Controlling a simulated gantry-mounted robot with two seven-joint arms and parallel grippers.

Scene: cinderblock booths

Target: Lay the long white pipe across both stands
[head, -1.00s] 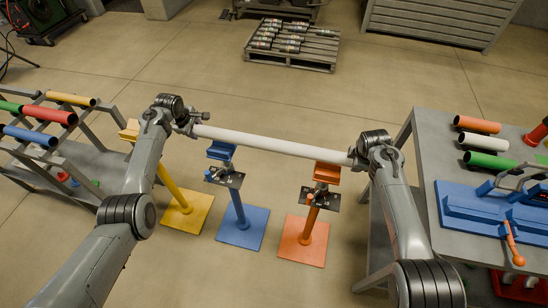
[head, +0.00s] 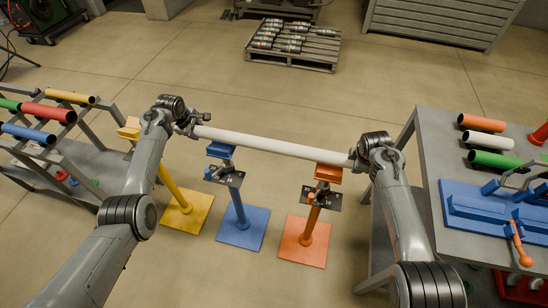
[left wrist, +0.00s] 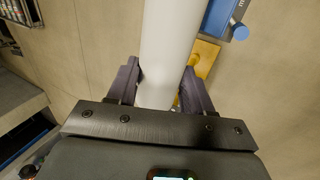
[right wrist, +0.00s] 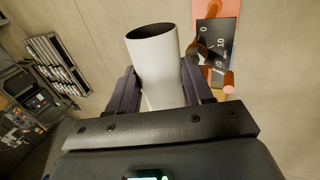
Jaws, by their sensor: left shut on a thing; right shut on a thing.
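The long white pipe (head: 265,144) is level between my two grippers, just behind or above the saddles in the head view. My left gripper (head: 191,128) is shut on its left part, and my right gripper (head: 354,159) on its right part. The blue stand (head: 239,212) and orange stand (head: 309,226) are below the pipe. In the wrist views the blue stand (left wrist: 222,18) and orange stand (right wrist: 229,8) show beside the pipe. The open pipe end (right wrist: 151,31) extends past my right fingers. I cannot tell whether the pipe touches a saddle.
A yellow stand (head: 174,190) is close to my left arm. A rack with coloured pipes (head: 50,111) is at left. A grey table (head: 428,142) with short pipes and a blue fixture (head: 480,212) is at right. A pallet (head: 290,55) is far back; the floor before it is clear.

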